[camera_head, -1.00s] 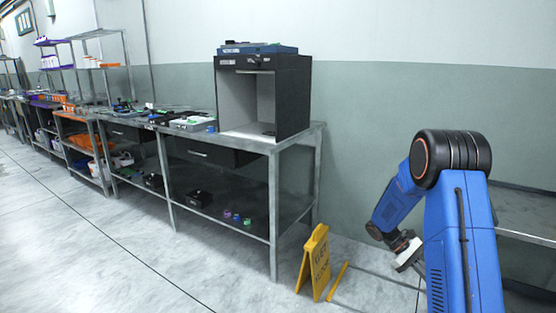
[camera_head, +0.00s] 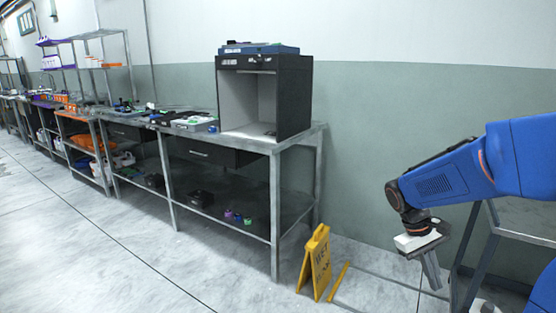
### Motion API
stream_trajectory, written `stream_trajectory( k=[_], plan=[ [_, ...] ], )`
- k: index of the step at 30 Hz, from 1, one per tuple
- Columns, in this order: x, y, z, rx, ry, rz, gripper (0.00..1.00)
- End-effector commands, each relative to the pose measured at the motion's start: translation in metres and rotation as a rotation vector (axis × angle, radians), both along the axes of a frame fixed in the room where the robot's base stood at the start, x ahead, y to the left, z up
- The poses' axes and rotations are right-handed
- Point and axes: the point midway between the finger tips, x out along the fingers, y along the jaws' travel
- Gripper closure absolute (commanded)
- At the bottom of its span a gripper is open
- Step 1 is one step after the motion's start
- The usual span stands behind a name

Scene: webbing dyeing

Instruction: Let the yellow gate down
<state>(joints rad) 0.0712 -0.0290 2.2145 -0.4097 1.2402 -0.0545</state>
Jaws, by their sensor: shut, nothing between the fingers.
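My gripper (camera_head: 432,274) hangs fingers-down at the right, well clear of anything, and its fingers are together and empty. No yellow gate can be made out for certain. The yellow things in view are an upright folding floor sign (camera_head: 315,262) with dark lettering and a narrow yellow bar (camera_head: 338,282) low beside it. I cannot tell whether the bar is part of the sign or something separate. My gripper is to the right of both and apart from them.
A long metal workbench (camera_head: 300,145) along the wall carries an open-fronted dark cabinet (camera_head: 298,100) and several small items. A metal frame (camera_head: 520,228) stands at the right behind my arm. The pale floor (camera_head: 110,255) at the left is clear.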

Motion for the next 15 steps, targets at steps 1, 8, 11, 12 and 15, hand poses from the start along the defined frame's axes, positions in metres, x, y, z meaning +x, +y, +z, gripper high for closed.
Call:
stream_trajectory(
  k=[1, 8, 11, 12, 15],
  plan=[
    [-0.008, 0.006, 0.006, 0.012, -0.032, -0.004, 1.0],
    [-0.041, 0.032, 0.026, 0.079, -0.169, -0.024, 1.0],
    [-0.055, 0.043, 0.033, 0.108, -0.229, -0.032, 1.0],
    [-0.061, 0.047, 0.035, 0.12, -0.253, -0.036, 1.0],
    [-0.075, 0.057, 0.041, 0.151, -0.312, -0.045, 1.0]
  ],
)
